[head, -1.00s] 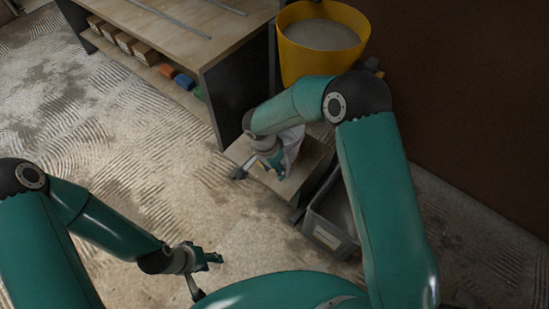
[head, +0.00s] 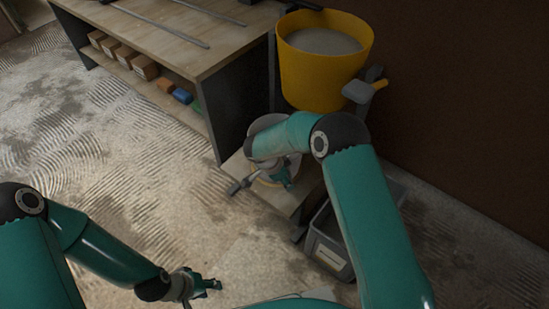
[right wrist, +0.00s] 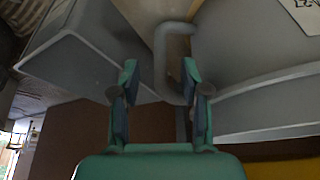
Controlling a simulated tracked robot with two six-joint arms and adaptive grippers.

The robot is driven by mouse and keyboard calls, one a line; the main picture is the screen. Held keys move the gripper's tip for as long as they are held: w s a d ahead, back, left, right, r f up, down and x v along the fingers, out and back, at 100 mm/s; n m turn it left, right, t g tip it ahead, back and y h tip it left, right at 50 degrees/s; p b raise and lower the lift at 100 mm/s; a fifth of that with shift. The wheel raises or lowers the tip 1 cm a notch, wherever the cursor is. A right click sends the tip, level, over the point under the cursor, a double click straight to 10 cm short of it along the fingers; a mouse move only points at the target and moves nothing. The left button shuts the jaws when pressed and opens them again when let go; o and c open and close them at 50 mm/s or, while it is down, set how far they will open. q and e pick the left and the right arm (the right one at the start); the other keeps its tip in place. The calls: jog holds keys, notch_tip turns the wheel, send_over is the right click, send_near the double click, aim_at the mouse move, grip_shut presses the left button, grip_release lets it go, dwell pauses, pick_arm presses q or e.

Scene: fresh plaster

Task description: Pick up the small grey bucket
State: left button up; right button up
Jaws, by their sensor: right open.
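The small grey bucket (head: 264,123) appears to stand on a low wooden stand (head: 300,196), with only part of its pale rim showing behind my right forearm. My right gripper (head: 262,182) is at this stand, in front of the bucket and partly covered by the arm. In the right wrist view my right gripper (right wrist: 160,75) is open, with large grey surfaces and a bent grey bar (right wrist: 175,45) close beyond the fingers. I cannot tell whether the fingers touch anything. My left gripper (head: 205,286) hangs low over the floor, away from the bucket; its opening is too small to judge.
A yellow tub (head: 318,78) of grey material stands behind the stand. A grey trowel-like tool (head: 362,90) is beside it. A grey labelled crate (head: 326,250) lies right of the stand. A workbench (head: 200,55) with boxes below is at the back left. The left floor is clear.

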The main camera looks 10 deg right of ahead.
aim_at(288, 191)
jog(key=shift+b+x, duration=0.7)
jog(key=shift+x, duration=2.05)
jog(key=shift+a, duration=0.1)
grip_shut()
